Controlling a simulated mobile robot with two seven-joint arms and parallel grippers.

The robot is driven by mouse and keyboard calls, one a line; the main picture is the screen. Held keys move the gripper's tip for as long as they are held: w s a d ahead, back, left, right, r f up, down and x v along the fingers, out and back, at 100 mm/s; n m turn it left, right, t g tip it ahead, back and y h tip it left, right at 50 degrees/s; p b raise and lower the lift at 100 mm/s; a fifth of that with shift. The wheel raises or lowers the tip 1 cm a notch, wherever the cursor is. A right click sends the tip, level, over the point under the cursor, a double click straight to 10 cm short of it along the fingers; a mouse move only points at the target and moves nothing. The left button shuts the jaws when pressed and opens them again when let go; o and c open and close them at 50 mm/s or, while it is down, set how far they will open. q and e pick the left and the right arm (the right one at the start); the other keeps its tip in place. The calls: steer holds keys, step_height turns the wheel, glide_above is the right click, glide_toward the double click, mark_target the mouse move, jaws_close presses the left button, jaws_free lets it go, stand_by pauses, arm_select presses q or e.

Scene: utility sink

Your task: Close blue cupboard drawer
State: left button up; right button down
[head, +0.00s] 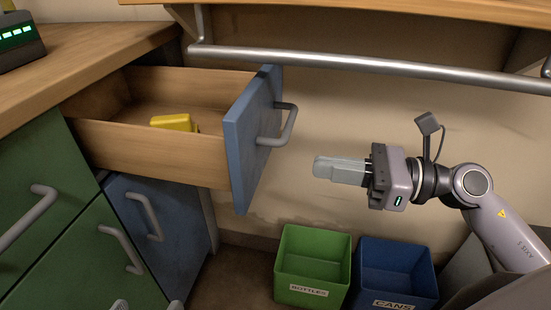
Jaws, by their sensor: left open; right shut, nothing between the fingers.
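The blue-fronted drawer (255,140) is pulled well out of the cupboard, its wooden box open at the top. A grey bar handle (279,126) is on its blue front. A yellow object (174,122) lies inside. My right gripper (318,167) is shut and empty, pointing left. It is to the right of the drawer front, lower than the handle and apart from it. Only the two fingertips of my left gripper (147,305) show at the bottom edge, spread apart, below the drawer. The rest of it is out of frame.
A green bin (312,239) marked BOTTLES and a blue bin (396,255) marked CANS stand on the floor below. A metal rail (370,67) runs under the worktop above. Green cupboard fronts (85,270) with handles are at left, beside a lower blue door (165,225).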

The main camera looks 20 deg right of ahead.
mark_target(256, 157)
arm_select(q)
steer(key=shift+d, duration=0.15)
arm_select(e)
steer(key=x, duration=0.8)
steer(key=shift+w+a, duration=0.3)
